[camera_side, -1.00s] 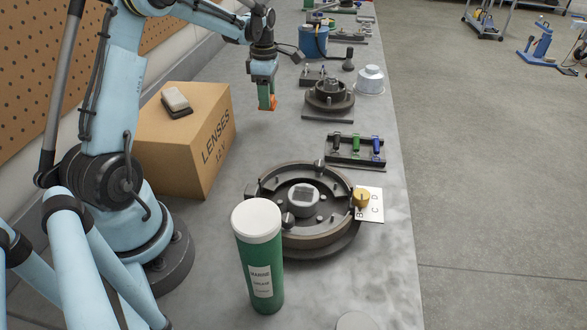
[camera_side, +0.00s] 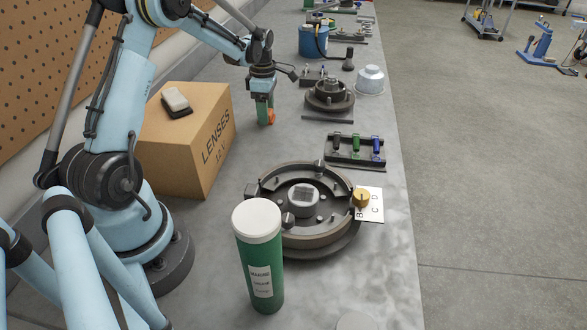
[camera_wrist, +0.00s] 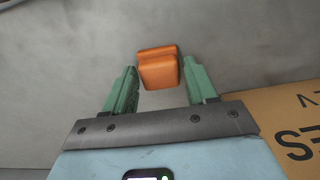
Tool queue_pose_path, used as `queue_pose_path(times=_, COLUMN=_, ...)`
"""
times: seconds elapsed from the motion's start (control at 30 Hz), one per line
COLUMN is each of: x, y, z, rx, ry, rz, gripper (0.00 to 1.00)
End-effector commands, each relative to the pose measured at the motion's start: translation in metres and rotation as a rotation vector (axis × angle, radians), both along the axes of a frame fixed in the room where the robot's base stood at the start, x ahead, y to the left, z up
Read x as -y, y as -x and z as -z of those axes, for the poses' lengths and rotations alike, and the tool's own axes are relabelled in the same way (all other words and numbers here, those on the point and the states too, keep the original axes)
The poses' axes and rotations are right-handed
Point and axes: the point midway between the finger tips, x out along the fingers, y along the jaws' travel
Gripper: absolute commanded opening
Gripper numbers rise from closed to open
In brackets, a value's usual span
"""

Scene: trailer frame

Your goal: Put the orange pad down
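The orange pad (camera_wrist: 158,70) is a small block with a step across it. In the wrist view it lies between and just beyond the two green fingertips of my gripper (camera_wrist: 158,72). A narrow gap shows between the pad and each finger, so my gripper looks open around it. In the side view, my gripper (camera_side: 265,112) points down close to the grey bench, right of the box. The orange pad (camera_side: 270,117) shows low at its fingertips, partly hidden by a finger. It seems to be at the bench surface, but the contact itself is unclear.
A cardboard LENSES box (camera_side: 190,150) with a brush on top stands left of my gripper. A round hub (camera_side: 330,95) and dark bar (camera_side: 327,119) are to the right. A drum assembly (camera_side: 305,240) and green canister (camera_side: 262,270) are nearer the camera. Bare bench surrounds the pad.

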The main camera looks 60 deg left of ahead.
Motion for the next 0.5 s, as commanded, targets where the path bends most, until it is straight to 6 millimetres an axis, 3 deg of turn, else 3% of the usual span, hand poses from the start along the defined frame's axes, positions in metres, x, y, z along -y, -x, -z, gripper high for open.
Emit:
queue_pose_path(times=0.1, x=0.0, y=0.0, z=0.0, rx=0.0, ry=0.0, rz=0.0, gripper=0.72)
queue_pose_path(times=0.5, x=0.0, y=0.0, z=-0.01, rx=0.0, ry=0.0, rz=0.0, gripper=0.72)
